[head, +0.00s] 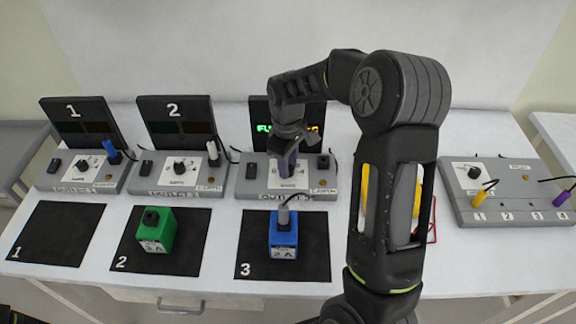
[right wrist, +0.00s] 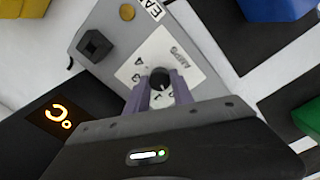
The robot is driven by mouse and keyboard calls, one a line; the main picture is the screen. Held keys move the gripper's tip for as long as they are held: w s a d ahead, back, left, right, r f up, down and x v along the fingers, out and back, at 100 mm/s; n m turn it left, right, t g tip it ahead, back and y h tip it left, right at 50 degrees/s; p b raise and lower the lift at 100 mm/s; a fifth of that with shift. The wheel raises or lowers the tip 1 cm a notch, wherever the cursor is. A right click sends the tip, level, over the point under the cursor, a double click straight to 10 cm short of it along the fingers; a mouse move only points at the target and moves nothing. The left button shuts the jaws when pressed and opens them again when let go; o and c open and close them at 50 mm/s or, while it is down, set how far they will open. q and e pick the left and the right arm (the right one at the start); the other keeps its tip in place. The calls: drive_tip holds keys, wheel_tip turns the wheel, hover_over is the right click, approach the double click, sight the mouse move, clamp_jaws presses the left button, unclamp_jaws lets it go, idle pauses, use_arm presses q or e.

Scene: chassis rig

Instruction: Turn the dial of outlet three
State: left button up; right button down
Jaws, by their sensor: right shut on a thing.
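The outlet three box (head: 255,181) is a grey box at the back of the table with a dark display panel (head: 257,122) behind it, lit with green and orange text. My right gripper (head: 287,158) reaches down onto this box. In the right wrist view, its two purple-grey fingers (right wrist: 160,95) are shut on the round black dial (right wrist: 160,79) on the white AMPS plate (right wrist: 146,60). In the head view the gripper hides the dial. My left gripper is not in view.
A blue block (head: 284,235) with a cable stands on mat 3 (head: 310,262). A green block (head: 157,232) stands on mat 2 (head: 190,262). Outlet boxes one (head: 62,178) and two (head: 150,183) stand to the left. A grey panel with plugs (head: 510,205) lies at right.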

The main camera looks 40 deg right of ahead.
drive_tip(key=shift+n, duration=0.4)
drive_tip(key=c, duration=1.1)
unclamp_jaws()
drive_tip(key=shift+r, duration=0.1)
wheel_tip(320, 180, up, 8)
drive_tip(key=shift+f+b, duration=0.15)
drive_tip(key=shift+b, duration=0.5)
